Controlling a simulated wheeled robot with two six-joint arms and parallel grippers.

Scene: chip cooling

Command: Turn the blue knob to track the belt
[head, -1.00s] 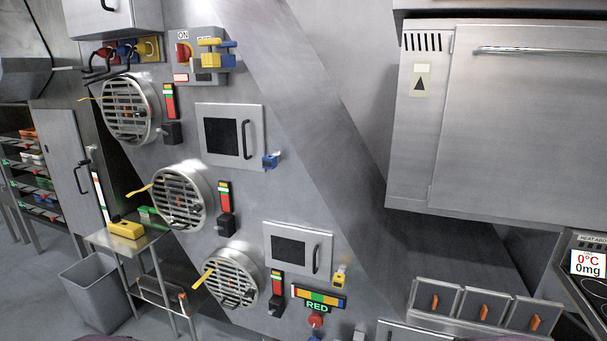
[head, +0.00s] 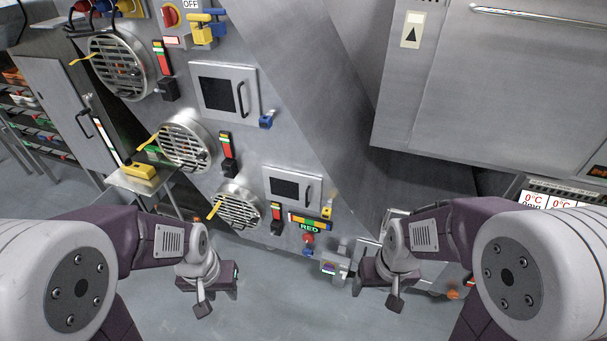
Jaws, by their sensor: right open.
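A small blue knob (head: 308,251) sits low on the grey metal panel in the head view, just below a red knob (head: 307,239) and the RED label. A blue latch-like part (head: 267,121) is higher up, beside the upper door. My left gripper (head: 203,305) hangs at lower left of the blue knob, apart from it; its jaws are too foreshortened to read. My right gripper (head: 395,303) is at lower right of the knob, open and apart from it. Neither gripper touches the panel.
Round grilles (head: 185,145) and small doors (head: 292,187) line the sloping panel. A side table (head: 150,183) with a yellow box (head: 140,171) stands at left. A large steel cabinet (head: 480,90) overhangs at right. Grey floor (head: 290,305) is open between my arms.

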